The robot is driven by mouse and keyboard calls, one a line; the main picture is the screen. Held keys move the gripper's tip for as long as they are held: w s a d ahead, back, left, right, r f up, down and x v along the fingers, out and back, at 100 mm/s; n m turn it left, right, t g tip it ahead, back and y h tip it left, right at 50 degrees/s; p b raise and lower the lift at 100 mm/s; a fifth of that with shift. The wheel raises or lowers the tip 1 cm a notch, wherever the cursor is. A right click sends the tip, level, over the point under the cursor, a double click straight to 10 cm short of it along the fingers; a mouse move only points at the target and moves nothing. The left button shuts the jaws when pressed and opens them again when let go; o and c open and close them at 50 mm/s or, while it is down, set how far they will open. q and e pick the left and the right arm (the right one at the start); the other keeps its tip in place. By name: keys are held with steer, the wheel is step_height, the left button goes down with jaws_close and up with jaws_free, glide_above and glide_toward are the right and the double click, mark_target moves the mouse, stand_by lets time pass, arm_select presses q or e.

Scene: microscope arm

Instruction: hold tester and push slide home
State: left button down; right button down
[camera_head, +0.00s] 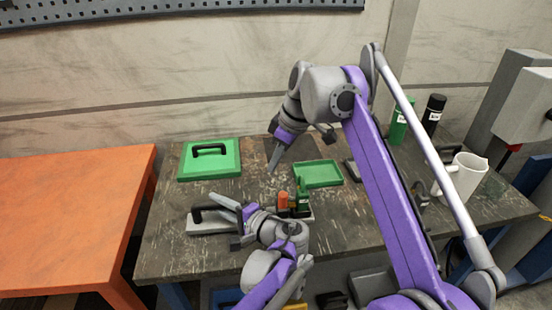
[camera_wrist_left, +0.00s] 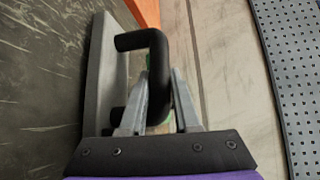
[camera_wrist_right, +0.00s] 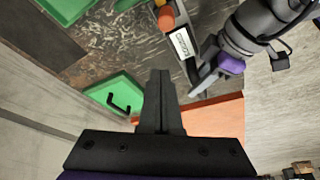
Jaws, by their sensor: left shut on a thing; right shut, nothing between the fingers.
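My left gripper (camera_head: 224,203) is shut on the black handle (camera_wrist_left: 140,42) of a grey flat block (camera_wrist_left: 103,75). The block (camera_head: 210,226) also shows in the head view at the table's left front. I cannot tell whether this block is the tester. My right gripper (camera_head: 272,170) is shut and empty, pointing down above the table; its closed fingers (camera_wrist_right: 160,85) show in its wrist view. A small holder with an orange part (camera_head: 282,200) and a green part (camera_head: 303,197) stands right of the left gripper. The right wrist view shows its white label (camera_wrist_right: 184,43). No slide can be made out.
A green lid with a black handle (camera_head: 225,170) lies at the back left of the dark table (camera_head: 160,240). A green tray (camera_head: 318,175) lies at centre back. An orange table (camera_head: 75,215) is at left.

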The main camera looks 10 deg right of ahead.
steer(key=shift+s+d+r, duration=0.15)
steer(key=shift+r, duration=0.4)
arm_select(q)
steer(key=c, duration=0.6)
jaws_free()
steer(key=shift+o, duration=0.2)
